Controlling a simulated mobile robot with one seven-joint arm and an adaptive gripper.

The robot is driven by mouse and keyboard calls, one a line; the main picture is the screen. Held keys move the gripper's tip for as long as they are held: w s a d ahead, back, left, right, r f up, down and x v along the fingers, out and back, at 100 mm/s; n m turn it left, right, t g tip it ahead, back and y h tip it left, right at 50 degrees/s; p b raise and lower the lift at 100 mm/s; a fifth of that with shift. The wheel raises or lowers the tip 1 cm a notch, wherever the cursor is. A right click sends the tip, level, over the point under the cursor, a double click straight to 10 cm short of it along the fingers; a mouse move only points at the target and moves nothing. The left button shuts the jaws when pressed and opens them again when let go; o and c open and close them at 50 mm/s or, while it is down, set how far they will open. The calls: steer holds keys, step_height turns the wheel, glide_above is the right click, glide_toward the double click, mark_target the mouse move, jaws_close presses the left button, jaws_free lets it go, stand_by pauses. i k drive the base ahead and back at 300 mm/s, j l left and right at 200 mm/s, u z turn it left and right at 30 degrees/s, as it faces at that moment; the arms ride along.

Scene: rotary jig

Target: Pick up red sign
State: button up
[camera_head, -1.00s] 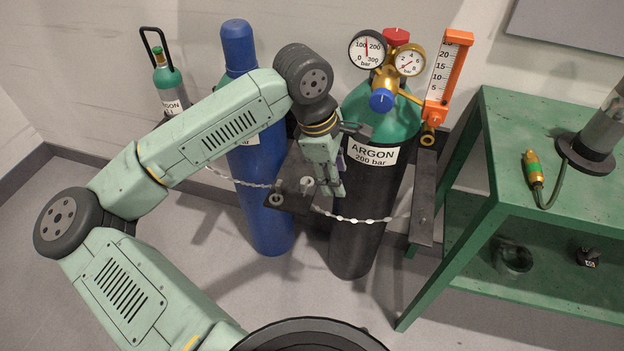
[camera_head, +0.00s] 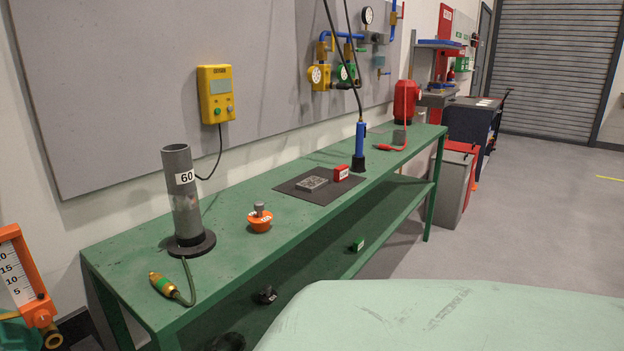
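A small red block with a white label (camera_head: 341,173) stands on the back right part of a black mat (camera_head: 303,196) on the green bench. It may be the red sign; its lettering is too small to read. Another red panel (camera_head: 445,25) with white lettering hangs on the far wall. My gripper is out of view.
On the green bench (camera_head: 255,222) stand a grey tube marked 60 (camera_head: 181,190), an orange item with a knob (camera_head: 260,219), a grey metal plate (camera_head: 312,183) and a blue torch-like tool (camera_head: 360,140). Open floor (camera_head: 520,225) lies to the right.

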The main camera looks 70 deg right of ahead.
mark_target(341, 173)
steer(key=i+j+z, duration=0.15)
steer(key=j, duration=0.2)
steer(key=i+j+z, duration=0.2)
steer(key=j, duration=0.15)
steer(key=l+z, duration=0.15)
steer(key=z, duration=1.4)
steer(key=i+l+z, duration=0.1)
steer(key=z, duration=0.2)
steer(key=i+z, duration=0.35)
steer(key=k, duration=0.05)
